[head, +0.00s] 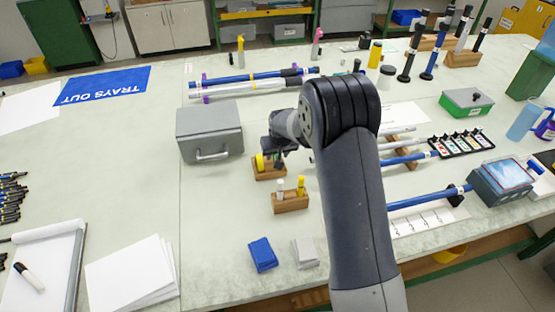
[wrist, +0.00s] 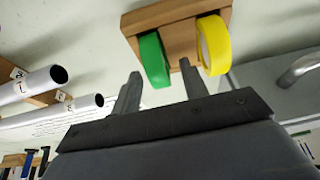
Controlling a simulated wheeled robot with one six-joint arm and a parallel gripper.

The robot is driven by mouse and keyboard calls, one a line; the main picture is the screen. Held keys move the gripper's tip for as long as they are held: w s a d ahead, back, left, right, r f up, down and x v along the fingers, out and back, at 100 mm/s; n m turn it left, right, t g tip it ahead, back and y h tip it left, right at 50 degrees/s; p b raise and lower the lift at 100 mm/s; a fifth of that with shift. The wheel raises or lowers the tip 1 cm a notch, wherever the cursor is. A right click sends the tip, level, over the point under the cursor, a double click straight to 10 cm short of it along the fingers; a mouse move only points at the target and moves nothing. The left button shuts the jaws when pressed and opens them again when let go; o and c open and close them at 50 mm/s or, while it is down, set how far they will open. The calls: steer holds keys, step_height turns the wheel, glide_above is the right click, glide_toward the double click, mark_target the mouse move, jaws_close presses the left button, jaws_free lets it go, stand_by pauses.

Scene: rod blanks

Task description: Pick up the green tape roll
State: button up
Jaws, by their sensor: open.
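The green tape roll (wrist: 154,60) stands on edge in a wooden holder (wrist: 178,38), beside a yellow tape roll (wrist: 214,46). My gripper (wrist: 160,69) is open and empty, with its fingertips close to the green roll. In the wrist view one fingertip shows on each side of the green roll's lower end, the right one by the gap between the rolls. Contact cannot be told. In the head view my arm reaches over the holder (head: 268,175); the yellow roll (head: 260,162) shows there, while the green one is mostly hidden by my gripper.
A grey case (head: 209,130) with a handle stands just left of the holder. Another wooden block (head: 290,203) with small bottles stands in front. White and blue rods on wooden rests lie to the right. The table front left of my arm holds blue and grey blocks.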

steer(key=shift+c, duration=0.3)
jaws_close()
step_height(320, 180, up, 10)
steer(key=shift+r+b, duration=0.1)
steer(key=shift+b, duration=0.55)
steer(key=c, duration=0.6)
jaws_free()
jaws_close()
steer(key=shift+d, duration=0.1)
